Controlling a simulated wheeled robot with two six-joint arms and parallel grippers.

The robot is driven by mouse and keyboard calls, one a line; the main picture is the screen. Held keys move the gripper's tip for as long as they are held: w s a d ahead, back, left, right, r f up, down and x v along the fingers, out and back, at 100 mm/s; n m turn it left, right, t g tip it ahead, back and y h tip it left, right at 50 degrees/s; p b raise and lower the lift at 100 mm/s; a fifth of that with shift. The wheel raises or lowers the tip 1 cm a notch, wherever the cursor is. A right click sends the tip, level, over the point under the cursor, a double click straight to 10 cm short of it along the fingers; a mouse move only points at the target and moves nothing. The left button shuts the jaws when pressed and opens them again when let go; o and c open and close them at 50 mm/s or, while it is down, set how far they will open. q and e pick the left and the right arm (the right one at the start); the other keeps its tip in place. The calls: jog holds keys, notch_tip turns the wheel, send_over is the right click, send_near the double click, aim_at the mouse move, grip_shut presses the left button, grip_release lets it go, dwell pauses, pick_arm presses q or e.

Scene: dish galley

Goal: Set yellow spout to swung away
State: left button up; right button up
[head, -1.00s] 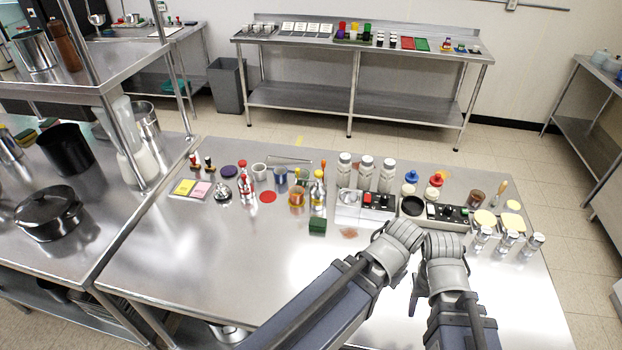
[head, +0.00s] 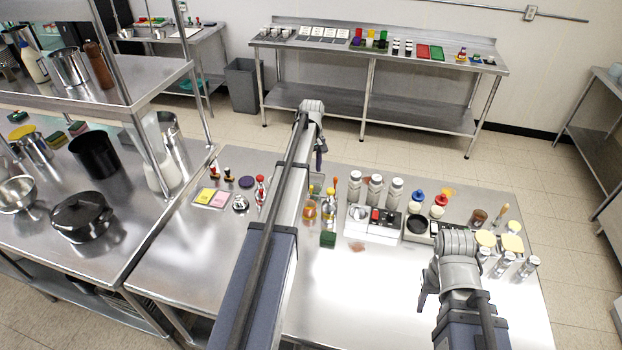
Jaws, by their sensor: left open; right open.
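A small amber container with a yellow top (head: 310,209) stands on the near steel table, just right of my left forearm. A bottle with yellow on it (head: 328,207) stands beside it. Which of these bears the yellow spout, and how the spout is turned, is too small to tell. My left gripper (head: 312,106) is open, raised and reaching out beyond the table's far edge. Its arm crosses in front of the items left of the amber container and hides some of them. My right gripper (head: 457,241) is open and empty over the right part of the table, near the yellow-topped containers.
A red-topped bottle (head: 261,190) is left of my arm. The front of the table (head: 370,300) is clear.

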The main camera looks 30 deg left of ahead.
aim_at(311, 186)
pick_arm(q)
jog(key=shift+a, duration=0.2)
jog(key=shift+f, duration=0.1)
notch_tip(311, 186, down, 8)
jog(key=b, duration=0.8)
jog(key=shift+r, duration=0.2)
grip_shut()
dwell(0.9)
